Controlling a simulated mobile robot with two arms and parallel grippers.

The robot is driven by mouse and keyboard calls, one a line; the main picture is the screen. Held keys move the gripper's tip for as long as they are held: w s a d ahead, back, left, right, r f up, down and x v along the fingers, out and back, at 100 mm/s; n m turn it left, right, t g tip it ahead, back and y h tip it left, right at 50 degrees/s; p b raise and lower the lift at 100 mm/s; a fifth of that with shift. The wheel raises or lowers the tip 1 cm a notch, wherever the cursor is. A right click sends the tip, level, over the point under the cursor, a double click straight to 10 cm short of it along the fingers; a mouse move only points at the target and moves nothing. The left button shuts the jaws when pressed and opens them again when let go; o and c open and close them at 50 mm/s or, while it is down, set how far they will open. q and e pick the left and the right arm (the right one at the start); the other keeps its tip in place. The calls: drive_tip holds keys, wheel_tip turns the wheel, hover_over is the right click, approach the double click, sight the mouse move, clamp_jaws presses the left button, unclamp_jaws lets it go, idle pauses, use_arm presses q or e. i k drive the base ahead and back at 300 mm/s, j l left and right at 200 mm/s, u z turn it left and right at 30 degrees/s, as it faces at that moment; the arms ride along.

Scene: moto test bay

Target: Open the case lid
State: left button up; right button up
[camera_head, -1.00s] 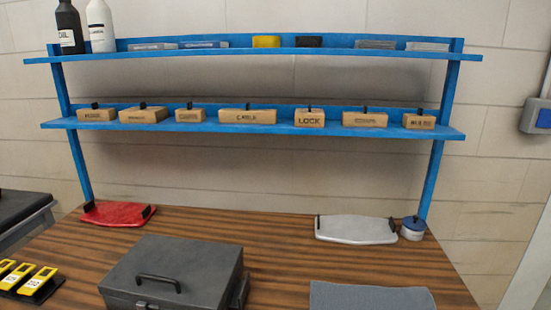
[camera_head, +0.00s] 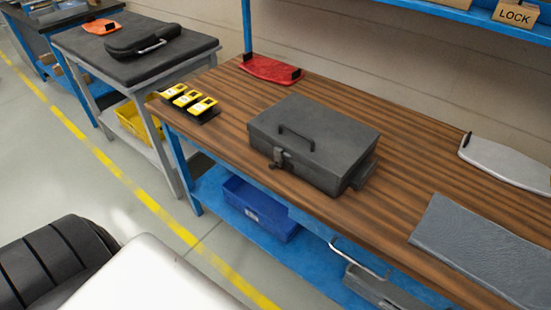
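The dark grey case (camera_head: 310,140) sits on the wooden workbench (camera_head: 400,178). Its lid is closed, with a handle (camera_head: 297,135) on top and a latch (camera_head: 281,157) on the side facing me. I cannot tell whether the latch is fastened. Neither of my grippers is in view.
Several yellow-topped items (camera_head: 189,99) sit on a black holder left of the case. A red panel (camera_head: 270,69) and a pale panel (camera_head: 505,160) lie at the back. A grey mat (camera_head: 483,247) lies at right. Blue bin (camera_head: 260,208) sits below. A grey table (camera_head: 135,48) stands left.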

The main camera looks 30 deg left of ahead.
sight(332, 143)
drive_tip(key=i+j, duration=0.1)
drive_tip(key=j, duration=0.35)
drive_tip(key=i+j, duration=0.1)
drive_tip(key=j, duration=0.35)
drive_tip(key=i+j+z, duration=0.1)
drive_tip(key=j, duration=0.35)
